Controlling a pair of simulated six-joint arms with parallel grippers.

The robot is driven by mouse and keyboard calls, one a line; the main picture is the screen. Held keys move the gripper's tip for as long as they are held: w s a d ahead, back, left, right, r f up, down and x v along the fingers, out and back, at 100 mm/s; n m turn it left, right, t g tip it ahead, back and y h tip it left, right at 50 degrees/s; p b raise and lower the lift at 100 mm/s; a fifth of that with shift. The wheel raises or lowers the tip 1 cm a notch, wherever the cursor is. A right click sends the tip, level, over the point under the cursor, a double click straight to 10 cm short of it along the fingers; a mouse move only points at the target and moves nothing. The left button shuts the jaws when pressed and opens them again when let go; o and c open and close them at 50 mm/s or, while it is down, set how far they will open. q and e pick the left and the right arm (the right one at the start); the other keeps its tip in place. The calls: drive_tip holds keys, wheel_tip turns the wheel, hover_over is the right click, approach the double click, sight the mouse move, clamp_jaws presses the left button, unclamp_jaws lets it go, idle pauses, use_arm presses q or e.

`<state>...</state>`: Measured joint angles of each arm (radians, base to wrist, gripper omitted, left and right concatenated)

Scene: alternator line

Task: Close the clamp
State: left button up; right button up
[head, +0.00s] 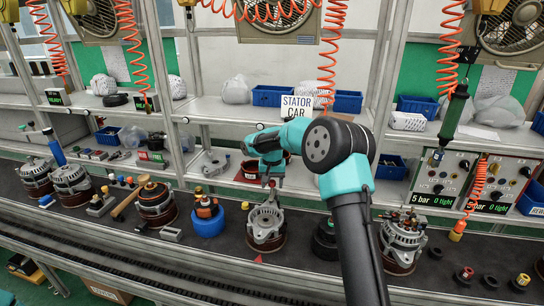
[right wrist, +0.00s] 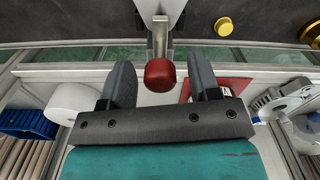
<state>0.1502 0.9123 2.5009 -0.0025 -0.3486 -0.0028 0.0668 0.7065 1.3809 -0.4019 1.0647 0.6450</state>
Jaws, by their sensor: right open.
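My right gripper (head: 268,181) points down above a grey alternator housing (head: 266,224) on the dark conveyor. In the right wrist view its two dark fingers (right wrist: 162,78) are spread apart. Between them is a red knob (right wrist: 160,73) on the end of a flat metal lever (right wrist: 160,37), which looks like the clamp's handle. The fingers stand on either side of the knob with gaps, not touching it. The rest of the clamp is hard to make out in the head view, where my gripper covers it. My left gripper is not in view.
A yellow cap (head: 245,205) lies just left of the housing, and a blue-based part (head: 207,222) stands further left. A red-brown tray (right wrist: 222,88) and a white roll (right wrist: 73,101) lie close to the gripper. A control box (head: 440,178) stands on the right.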

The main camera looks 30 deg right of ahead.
wheel_tip(320, 180, up, 15)
idle(0.4)
idle(0.4)
